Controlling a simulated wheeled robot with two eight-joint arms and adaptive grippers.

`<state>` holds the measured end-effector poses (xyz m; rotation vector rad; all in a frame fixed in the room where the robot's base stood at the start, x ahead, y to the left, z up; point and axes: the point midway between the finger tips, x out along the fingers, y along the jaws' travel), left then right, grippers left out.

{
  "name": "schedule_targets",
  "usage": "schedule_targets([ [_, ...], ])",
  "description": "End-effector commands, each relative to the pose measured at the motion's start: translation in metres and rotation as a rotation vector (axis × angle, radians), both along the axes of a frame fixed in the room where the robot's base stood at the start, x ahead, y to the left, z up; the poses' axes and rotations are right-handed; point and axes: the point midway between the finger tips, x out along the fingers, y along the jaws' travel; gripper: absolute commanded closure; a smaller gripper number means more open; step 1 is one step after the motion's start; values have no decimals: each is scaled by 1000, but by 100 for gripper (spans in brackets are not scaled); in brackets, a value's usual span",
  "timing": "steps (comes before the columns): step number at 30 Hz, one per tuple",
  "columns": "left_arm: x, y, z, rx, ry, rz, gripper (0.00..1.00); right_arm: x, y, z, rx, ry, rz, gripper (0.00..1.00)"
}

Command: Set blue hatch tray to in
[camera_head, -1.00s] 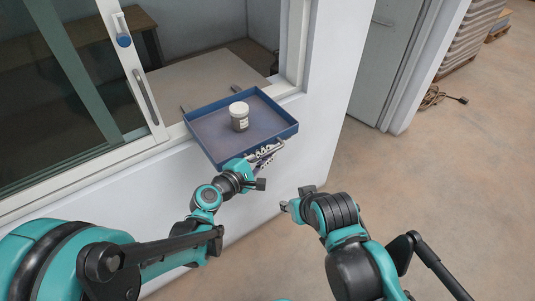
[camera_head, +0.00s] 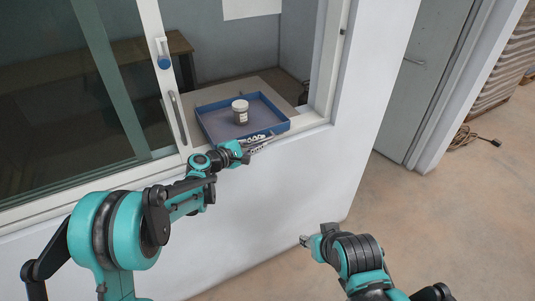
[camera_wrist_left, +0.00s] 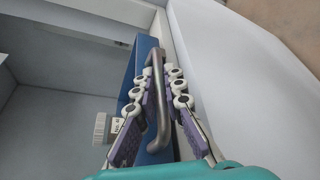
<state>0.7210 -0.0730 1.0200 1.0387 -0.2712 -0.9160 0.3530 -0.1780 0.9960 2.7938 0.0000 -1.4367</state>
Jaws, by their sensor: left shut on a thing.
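The blue hatch tray (camera_head: 284,126) lies in the window opening in the head view, mostly inside, its front edge near the sill. A jar with a white lid (camera_head: 240,111) stands upright on it. My left gripper (camera_head: 262,141) is at the tray's front edge, shut on the metal handle. In the left wrist view the fingers (camera_wrist_left: 157,98) lie on both sides of the grey handle (camera_wrist_left: 158,100), with the tray's blue front (camera_wrist_left: 143,60) behind it. The jar also shows there (camera_wrist_left: 100,128). My right gripper (camera_head: 305,241) hangs over the floor, away from the tray; its jaws are too small to judge.
The white window frame (camera_head: 330,65) rises close to the right of the tray. A grey door (camera_head: 425,70) and a cable (camera_head: 465,137) are farther right.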

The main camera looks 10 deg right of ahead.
Motion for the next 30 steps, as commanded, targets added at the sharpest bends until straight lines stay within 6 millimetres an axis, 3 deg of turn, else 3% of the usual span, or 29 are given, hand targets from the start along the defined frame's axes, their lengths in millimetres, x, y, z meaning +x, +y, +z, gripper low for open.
schedule_targets([
  [3, 16, 6, 0, 1, 0, 2, 100, 0, 0, 0, 0, 0, 0, 60],
  [9, 30, 11, 0, 2, 0, 1, 100, 0, 0, 1, 0, 0, 0, 60],
  [22, 33, 12, -1, 2, 0, 1, 100, 0, 0, 1, 0, 0, 0, 60],
  [24, 32, 12, -1, 2, 0, 1, 81, 0, 0, 1, 0, 0, 0, 60],
  [30, 32, 12, 0, 1, -1, 1, 81, 0, 0, 1, 0, 0, 0, 60],
])
